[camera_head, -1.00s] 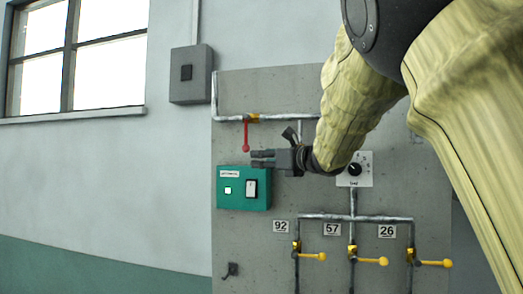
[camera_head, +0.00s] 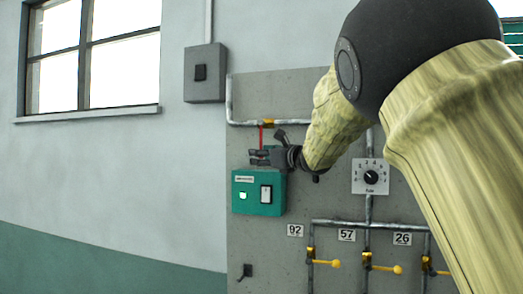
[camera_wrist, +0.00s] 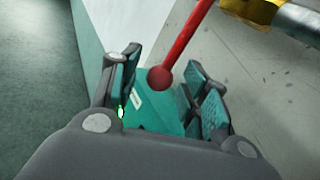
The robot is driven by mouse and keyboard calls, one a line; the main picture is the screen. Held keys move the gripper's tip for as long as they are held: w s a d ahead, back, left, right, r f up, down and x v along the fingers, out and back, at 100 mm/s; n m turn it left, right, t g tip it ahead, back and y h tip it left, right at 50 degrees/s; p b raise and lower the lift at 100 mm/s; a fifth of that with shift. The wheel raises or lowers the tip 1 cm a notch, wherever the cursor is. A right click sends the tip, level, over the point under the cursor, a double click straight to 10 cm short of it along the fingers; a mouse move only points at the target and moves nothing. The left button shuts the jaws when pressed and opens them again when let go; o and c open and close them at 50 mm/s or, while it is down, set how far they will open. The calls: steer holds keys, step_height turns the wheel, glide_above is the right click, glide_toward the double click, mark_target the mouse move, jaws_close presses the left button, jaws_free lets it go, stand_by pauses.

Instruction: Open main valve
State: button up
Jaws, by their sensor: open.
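The red lever (camera_head: 261,135) hangs down from a brass valve (camera_head: 267,123) on the upper pipe; I take it as the main valve. My gripper (camera_head: 254,157) is in front of its lower end and hides it in the head view. In the wrist view, the red lever (camera_wrist: 185,45) ends in a ball that appears between the open fingers of my gripper (camera_wrist: 165,92). The brass valve body (camera_wrist: 250,10) is at the top right there. I cannot tell whether the fingers touch the lever.
A teal box (camera_head: 259,192) with a green light and a white switch is just below my gripper. A dial (camera_head: 370,177) is to the right. Several yellow-handled valves (camera_head: 327,263) are lower down. A grey switch box (camera_head: 205,73) hangs on the wall.

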steer(key=shift+w+a, duration=0.3)
steer(key=shift+w, duration=0.05)
jaws_close()
